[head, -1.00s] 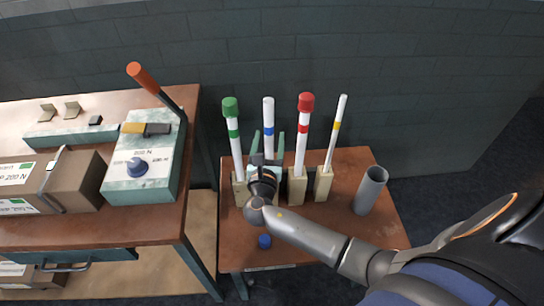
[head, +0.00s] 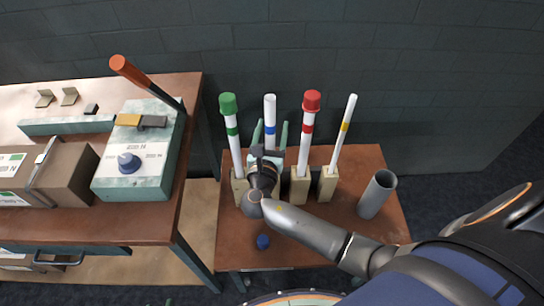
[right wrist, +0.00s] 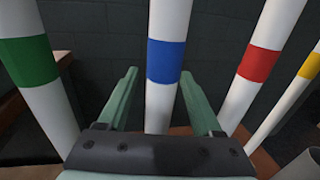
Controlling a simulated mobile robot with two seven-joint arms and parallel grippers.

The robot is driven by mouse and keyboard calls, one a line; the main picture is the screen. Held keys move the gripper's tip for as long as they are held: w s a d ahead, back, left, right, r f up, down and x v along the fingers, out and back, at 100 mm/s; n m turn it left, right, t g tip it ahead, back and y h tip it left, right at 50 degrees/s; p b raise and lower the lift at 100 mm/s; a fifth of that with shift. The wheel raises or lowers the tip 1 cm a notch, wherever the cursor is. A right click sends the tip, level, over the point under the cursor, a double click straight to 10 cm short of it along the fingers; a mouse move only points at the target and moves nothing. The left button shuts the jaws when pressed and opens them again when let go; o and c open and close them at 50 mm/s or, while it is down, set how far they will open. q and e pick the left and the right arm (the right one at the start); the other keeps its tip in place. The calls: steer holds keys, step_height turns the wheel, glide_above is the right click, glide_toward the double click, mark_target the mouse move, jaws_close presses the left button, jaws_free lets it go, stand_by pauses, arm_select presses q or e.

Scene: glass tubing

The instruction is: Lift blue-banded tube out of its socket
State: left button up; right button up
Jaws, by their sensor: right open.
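The blue-banded tube (head: 270,110) is white and stands upright among the tubes on the small table, with no cap on its top. Its lower end and socket are hidden behind my right gripper in the head view. My right gripper (head: 270,134) is open, with one green finger on each side of this tube. In the right wrist view the tube with its blue band (right wrist: 166,62) stands between the two open fingers (right wrist: 160,100), with gaps at both sides. The left gripper is not in view.
A green-banded tube (head: 233,139) stands left, and red-banded (head: 306,143) and yellow-banded (head: 343,132) tubes stand right, close to the fingers, in wooden blocks. A grey cylinder (head: 376,195) stands at right. A blue cap (head: 263,242) lies in front. A workbench (head: 90,231) is at left.

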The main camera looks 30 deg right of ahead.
steer(key=shift+c, duration=0.2)
jaws_close()
stand_by(0.3)
stand_by(0.9)
